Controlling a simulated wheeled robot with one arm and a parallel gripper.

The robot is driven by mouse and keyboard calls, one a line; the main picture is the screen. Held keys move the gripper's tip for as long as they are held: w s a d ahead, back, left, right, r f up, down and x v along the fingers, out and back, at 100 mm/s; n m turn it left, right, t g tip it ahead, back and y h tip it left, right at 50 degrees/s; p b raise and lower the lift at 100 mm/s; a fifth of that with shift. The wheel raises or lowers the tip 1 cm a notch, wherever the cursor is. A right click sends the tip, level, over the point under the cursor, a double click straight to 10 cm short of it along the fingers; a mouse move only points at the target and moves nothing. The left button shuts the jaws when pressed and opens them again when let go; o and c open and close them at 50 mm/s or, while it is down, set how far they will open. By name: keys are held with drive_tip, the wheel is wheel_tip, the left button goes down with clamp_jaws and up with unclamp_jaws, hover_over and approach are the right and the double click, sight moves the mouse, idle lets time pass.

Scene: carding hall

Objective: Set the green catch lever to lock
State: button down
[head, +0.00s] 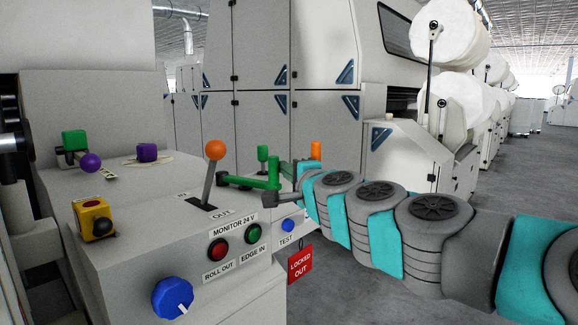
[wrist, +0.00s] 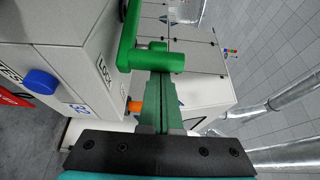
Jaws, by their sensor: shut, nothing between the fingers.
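The green catch lever shows in the head view as a horizontal arm with an upright green handle (head: 273,172) at its right end, beside the machine cabinet's far edge. In the wrist view the lever (wrist: 150,60) has its handle lying across the picture and its arm running up to the top edge. My gripper (head: 282,173) is at the right of the handle. In the wrist view its green fingers (wrist: 163,78) are shut and empty, with their tips right at the handle. I cannot tell whether they touch it. A partly visible label (wrist: 104,70) begins with LOC.
An orange-knobbed lever (head: 215,150), a green-topped knob (head: 262,153) and an orange knob (head: 316,150) stand nearby. A blue test button (head: 288,226) and red locked-out tag (head: 300,263) are on the cabinet. A yellow box with a black button (head: 95,218) is at left. Open floor lies right.

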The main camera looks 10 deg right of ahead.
drive_tip(key=shift+s+a+r+p, duration=0.1)
drive_tip(key=shift+s+a+p, duration=0.35)
drive_tip(key=shift+s+a, duration=0.9)
drive_tip(key=shift+a, duration=0.05)
drive_tip(key=shift+s+a, duration=0.1)
drive_tip(key=shift+s, duration=0.05)
